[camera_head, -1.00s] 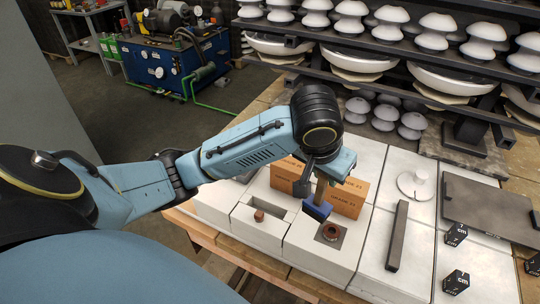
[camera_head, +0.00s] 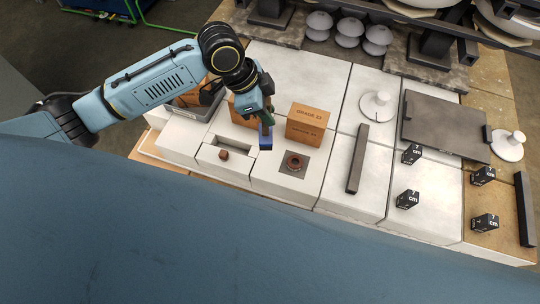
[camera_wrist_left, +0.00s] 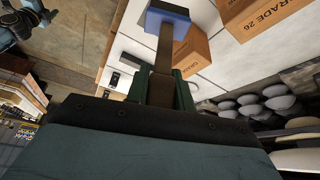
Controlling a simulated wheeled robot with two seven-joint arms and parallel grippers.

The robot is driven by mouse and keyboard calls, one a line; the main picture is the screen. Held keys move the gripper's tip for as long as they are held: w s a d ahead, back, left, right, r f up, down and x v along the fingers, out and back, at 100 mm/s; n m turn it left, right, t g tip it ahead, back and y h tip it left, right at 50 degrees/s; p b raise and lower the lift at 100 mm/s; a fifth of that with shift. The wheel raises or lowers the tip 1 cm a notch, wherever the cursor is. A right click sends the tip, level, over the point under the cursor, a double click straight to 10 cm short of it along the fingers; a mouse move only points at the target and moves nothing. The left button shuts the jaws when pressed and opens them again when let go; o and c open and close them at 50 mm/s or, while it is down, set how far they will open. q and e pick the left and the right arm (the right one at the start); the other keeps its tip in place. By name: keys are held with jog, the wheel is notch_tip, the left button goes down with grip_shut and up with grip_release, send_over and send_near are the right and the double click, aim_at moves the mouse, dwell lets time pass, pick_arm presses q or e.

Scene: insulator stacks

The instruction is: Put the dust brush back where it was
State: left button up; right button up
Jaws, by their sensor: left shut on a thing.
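The dust brush (camera_head: 266,138) has a blue head and a brown handle. My left gripper (camera_head: 266,113) is shut on its handle and holds it with the head downward, over the white blocks between two orange-brown boxes. In the left wrist view the handle (camera_wrist_left: 164,50) runs out from between the fingers (camera_wrist_left: 162,88) to the blue head (camera_wrist_left: 168,12). I cannot tell how far the head is above the surface. My right gripper is not seen in the head view.
A box marked Grade 23 (camera_head: 305,123) stands right of the brush. A grey tray (camera_head: 187,108) is partly behind my arm. A small brown piece (camera_head: 223,155) sits in a slot, and a brown ring (camera_head: 294,163) on a dark square. A dark bar (camera_head: 357,160) lies farther right.

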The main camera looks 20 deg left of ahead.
aim_at(269, 136)
pick_arm(q)
jog(key=m, duration=0.1)
jog(key=d+m+g+p, duration=0.1)
jog(key=m, duration=0.1)
jog(key=shift+s+d+f+m, duration=0.2)
jog(key=shift+s+f+m, duration=0.1)
jog(key=shift+f, duration=0.1)
jog(key=shift+d+f+g+p, duration=0.1)
jog(key=shift+f+g+p, duration=0.15)
jog(key=shift+g+p, duration=0.05)
jog(key=shift+m, duration=0.3)
notch_tip(269, 136, down, 6)
jog(key=shift+r, duration=0.2)
jog(key=shift+f, duration=2.15)
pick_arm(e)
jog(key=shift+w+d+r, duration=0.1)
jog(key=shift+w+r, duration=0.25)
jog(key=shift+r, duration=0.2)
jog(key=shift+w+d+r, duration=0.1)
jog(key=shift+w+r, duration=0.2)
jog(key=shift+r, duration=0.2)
pick_arm(q)
jog(key=shift+f+b, duration=0.15)
jog(key=shift+b, duration=0.15)
jog(key=o, duration=1)
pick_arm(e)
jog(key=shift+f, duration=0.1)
